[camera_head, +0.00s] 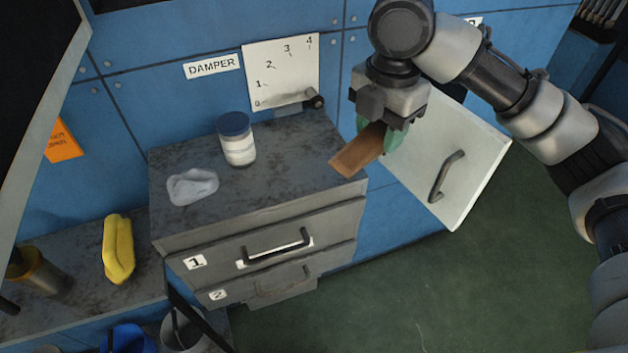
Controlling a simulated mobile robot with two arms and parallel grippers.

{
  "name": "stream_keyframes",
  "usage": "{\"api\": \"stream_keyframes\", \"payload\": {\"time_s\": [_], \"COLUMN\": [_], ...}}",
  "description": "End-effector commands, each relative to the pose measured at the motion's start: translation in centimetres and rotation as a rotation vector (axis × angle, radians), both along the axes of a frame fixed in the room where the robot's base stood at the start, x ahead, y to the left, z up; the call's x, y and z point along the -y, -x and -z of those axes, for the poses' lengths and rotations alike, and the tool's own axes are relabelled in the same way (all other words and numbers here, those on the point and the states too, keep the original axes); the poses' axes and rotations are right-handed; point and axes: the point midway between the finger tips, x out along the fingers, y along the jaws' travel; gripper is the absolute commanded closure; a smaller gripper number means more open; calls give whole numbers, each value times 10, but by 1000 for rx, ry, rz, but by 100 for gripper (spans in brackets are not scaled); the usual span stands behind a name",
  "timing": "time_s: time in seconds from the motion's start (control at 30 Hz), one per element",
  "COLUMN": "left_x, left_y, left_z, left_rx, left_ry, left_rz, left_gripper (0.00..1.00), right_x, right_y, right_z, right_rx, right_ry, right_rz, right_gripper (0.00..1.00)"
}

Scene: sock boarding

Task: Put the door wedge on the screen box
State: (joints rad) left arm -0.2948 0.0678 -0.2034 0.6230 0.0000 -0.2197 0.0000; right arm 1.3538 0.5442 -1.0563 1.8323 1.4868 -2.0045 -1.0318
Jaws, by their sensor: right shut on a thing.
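My right gripper (384,133) has green fingertips and is shut on a brown wooden wedge (355,155), taken to be the door wedge. It holds the wedge tilted by the right end of the grey drawer cabinet (262,210). The wedge overlaps the cabinet's top right corner in the picture; I cannot tell whether it touches. The gripper hides the wedge's rear end. I cannot tell for sure which thing is the screen box. My left gripper is not in view.
A blue-lidded jar (237,145) and a crumpled pale cloth or bag (192,187) lie on the cabinet top. A white door (440,160) stands open at its right. A yellow object (118,250) sits on the lower left ledge. The cabinet top's front right is clear.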

Motion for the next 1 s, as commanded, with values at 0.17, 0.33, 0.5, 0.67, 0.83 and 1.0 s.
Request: {"api": "stream_keyframes", "payload": {"time_s": [0.17,0.33,0.5,0.67,0.83,1.0], "left_x": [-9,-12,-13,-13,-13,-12], "left_y": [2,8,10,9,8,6], "left_z": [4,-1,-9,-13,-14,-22], "left_rx": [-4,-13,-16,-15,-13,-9], "left_ry": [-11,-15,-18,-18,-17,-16], "left_rz": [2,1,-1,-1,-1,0], "left_gripper": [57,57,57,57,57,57], "right_x": [-18,-44,-69,-83,-87,-86], "right_y": [-7,-34,-62,-78,-82,-82], "right_z": [15,36,57,71,78,100], "right_rx": [-2,-5,-2,-1,-1,-2], "right_ry": [-1,0,2,2,2,3], "right_rz": [-28,-25,-23,-23,-24,-22], "right_gripper": [81,81,81,81,81,81]}}
